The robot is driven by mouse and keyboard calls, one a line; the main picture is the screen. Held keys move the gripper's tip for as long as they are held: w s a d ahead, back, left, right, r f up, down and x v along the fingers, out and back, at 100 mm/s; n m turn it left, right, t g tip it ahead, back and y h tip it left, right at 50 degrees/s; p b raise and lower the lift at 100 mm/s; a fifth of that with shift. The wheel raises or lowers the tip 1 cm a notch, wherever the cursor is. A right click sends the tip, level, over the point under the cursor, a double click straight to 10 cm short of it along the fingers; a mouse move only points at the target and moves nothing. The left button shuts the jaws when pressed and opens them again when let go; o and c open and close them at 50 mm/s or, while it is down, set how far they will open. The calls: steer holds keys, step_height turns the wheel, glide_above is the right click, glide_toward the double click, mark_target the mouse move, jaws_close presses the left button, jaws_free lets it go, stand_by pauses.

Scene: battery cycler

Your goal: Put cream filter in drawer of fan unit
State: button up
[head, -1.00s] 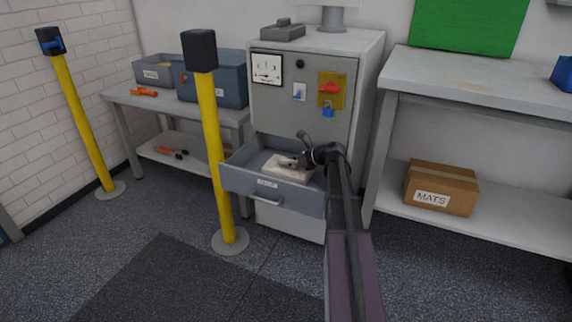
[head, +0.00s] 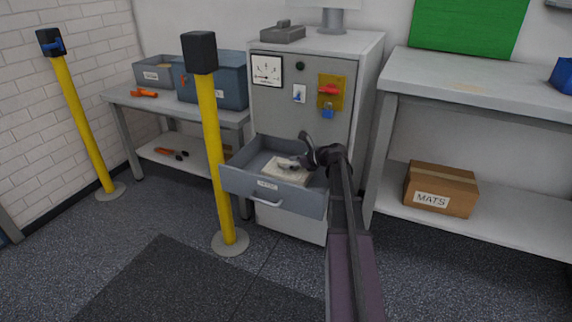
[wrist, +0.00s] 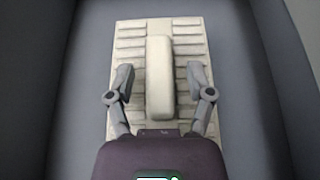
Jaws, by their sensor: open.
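The cream filter (wrist: 191,49) is a flat ribbed block with a raised bar along its middle. It lies in the open drawer (head: 238,181) of the grey fan unit (head: 318,122), and it also shows in the head view (head: 290,176). My gripper (wrist: 160,80) is open over the filter in the wrist view, with one finger on each side of the raised bar and a gap on both sides. In the head view my gripper (head: 298,163) reaches into the drawer from the right. I cannot tell whether the fingers touch the filter.
A yellow post (head: 216,160) stands just left of the drawer. A workbench with grey-blue bins (head: 222,88) is at the left. Another bench (head: 480,82) on the right has a MATS box (head: 440,187) on its lower shelf. The floor in front is clear.

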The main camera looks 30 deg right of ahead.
steer(key=p+v, duration=0.4)
steer(key=v, duration=0.7)
steer(key=shift+p, duration=0.3)
steer(key=shift+d, duration=0.15)
stand_by(0.9)
